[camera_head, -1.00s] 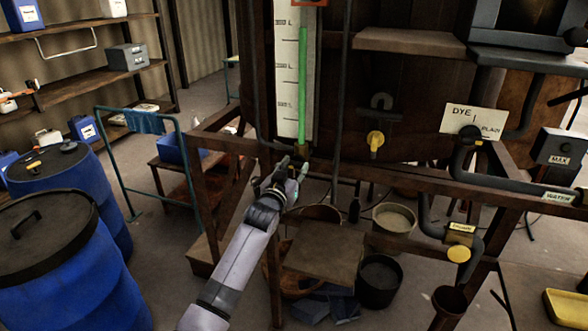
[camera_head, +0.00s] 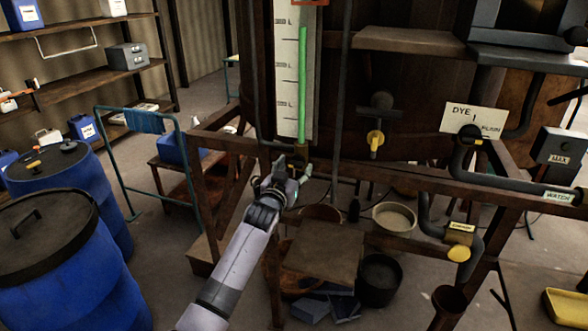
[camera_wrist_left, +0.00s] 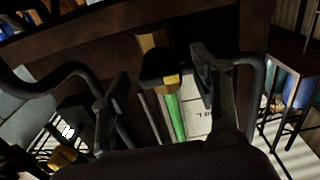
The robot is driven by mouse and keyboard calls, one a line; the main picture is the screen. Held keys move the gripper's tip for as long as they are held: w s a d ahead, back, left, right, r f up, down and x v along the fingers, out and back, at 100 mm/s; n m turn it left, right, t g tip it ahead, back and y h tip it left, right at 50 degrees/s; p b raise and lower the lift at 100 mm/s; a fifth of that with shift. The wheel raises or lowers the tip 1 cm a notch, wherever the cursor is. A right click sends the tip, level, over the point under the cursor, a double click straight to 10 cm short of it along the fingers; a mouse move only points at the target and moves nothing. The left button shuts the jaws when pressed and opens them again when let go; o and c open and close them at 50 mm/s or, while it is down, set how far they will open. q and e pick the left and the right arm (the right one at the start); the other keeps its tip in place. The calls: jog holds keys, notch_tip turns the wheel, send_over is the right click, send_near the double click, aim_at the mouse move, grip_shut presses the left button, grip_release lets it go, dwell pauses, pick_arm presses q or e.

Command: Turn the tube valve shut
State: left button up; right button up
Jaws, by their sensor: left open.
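The tube valve (camera_head: 301,153) sits at the foot of the sight tube with green liquid (camera_head: 302,85). In the left wrist view it has a black handle with a yellow mark (camera_wrist_left: 160,70) under a brass-coloured body (camera_wrist_left: 154,40). My left gripper (camera_head: 290,172) is just below and in front of the valve in the head view. In the wrist view its two fingers (camera_wrist_left: 158,92) are spread, one on each side of the handle, with visible gaps. It holds nothing. The far side of the handle is hidden. My right gripper is not in view.
A wooden beam (camera_head: 420,178) runs across the vat's front. A yellow-handled tap (camera_head: 375,139) and a yellow-handled drain valve (camera_head: 459,253) are to the right. A dark pipe (camera_wrist_left: 50,78) and another (camera_wrist_left: 255,85) flank the fingers. Buckets (camera_head: 379,280) stand below; blue barrels (camera_head: 75,270) stand left.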

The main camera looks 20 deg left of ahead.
pick_arm(q)
jog(key=s, duration=1.2)
jog(key=shift+a, duration=0.25)
notch_tip(320, 180, down, 20)
jog(key=s+f+g, duration=0.1)
jog(key=s+g, duration=0.2)
jog(key=g, duration=0.1)
jog(key=s+f+g+b, duration=0.1)
jog(key=s+f, duration=0.3)
jog(key=f, duration=0.3)
jog(key=s+f+g, duration=0.2)
jog(key=s+f, duration=0.2)
jog(key=f, duration=0.4)
jog(key=s+f+g+b, duration=0.1)
jog(key=s+f, duration=0.3)
jog(key=f, duration=0.3)
jog(key=s+f+g, duration=0.3)
jog(key=s+f, duration=0.5)
jog(key=s, duration=0.6)
jog(key=s+f+m+g+b, duration=0.1)
jog(key=s+f+g, duration=0.2)
jog(key=s+f, duration=0.5)
jog(key=s+f+g, duration=0.3)
jog(key=s+f, duration=0.5)
jog(key=s, duration=1.3)
jog(key=shift+a+f+m+y, duration=0.2)
jog(key=shift+f+m+y, duration=0.1)
jog(key=shift+m, duration=0.1)
